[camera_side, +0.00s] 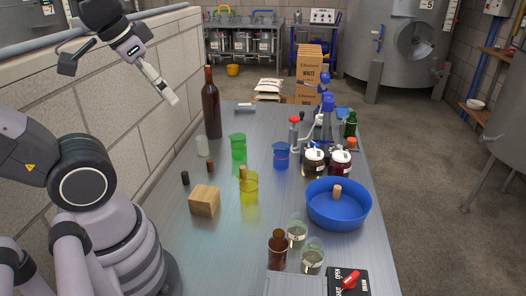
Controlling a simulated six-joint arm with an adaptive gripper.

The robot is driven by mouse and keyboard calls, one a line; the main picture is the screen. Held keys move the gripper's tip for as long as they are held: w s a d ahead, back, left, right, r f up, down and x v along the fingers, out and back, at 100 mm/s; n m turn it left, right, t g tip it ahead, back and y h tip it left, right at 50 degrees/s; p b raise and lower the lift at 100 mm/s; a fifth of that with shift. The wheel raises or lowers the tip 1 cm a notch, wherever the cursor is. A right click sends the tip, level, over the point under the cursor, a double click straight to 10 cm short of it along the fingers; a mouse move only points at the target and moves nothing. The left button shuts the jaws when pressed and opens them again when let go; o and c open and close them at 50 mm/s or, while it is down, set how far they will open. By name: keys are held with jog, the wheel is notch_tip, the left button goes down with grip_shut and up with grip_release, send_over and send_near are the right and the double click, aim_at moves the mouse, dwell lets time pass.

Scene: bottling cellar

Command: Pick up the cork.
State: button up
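A tan cork-like cylinder (337,191) shows in the blue bowl (317,215) at the right of the table. Another tan cylinder (242,172) shows at the rim of the yellow beaker (250,189); I cannot tell whether it is inside or behind. A small brown cylinder (210,165) and a black one (185,178) stand at the left. I cannot tell for certain which is the task's cork. My gripper (171,98) is raised at the upper left, above and apart from all of these. Its fingers are too small to tell open from shut.
A wooden block (204,201) is near the yellow beaker. Green (238,147) and blue (281,156) beakers stand mid-table. A tall brown bottle (211,105) is near my gripper. Jars (313,161), glasses (297,231) and a small bottle (277,250) crowd the right and front.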

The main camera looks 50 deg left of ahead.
jog(key=shift+s, duration=0.1)
jog(key=o, duration=0.4)
jog(key=shift+o, duration=0.2)
